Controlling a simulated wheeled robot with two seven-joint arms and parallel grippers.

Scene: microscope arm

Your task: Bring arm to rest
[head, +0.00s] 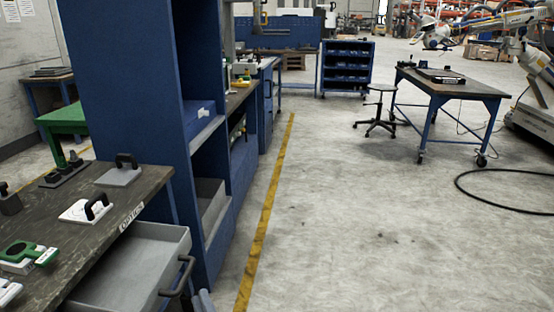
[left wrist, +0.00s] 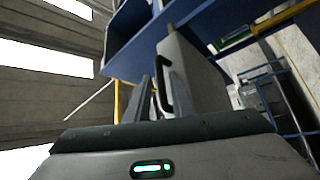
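My left gripper (head: 203,298) shows only as a small grey piece at the bottom edge of the head view, just right of the drawer handle (head: 178,277). In the left wrist view my left gripper (left wrist: 162,97) has two grey fingers with a gap between them. The black drawer handle (left wrist: 164,78) lies at or just beyond that gap; contact cannot be told. The grey drawer (head: 140,265) is pulled out from under the dark bench top (head: 135,190); its front also shows in the wrist view (left wrist: 190,70). My right gripper is not in view.
Handled plates (head: 84,211) (head: 120,175) and a green ring tool (head: 25,255) lie on the bench. A tall blue shelf (head: 130,100) stands right behind the drawer. Open floor (head: 360,230) lies right of the yellow line, with a wheeled table (head: 470,90) and stool (head: 380,88) further off.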

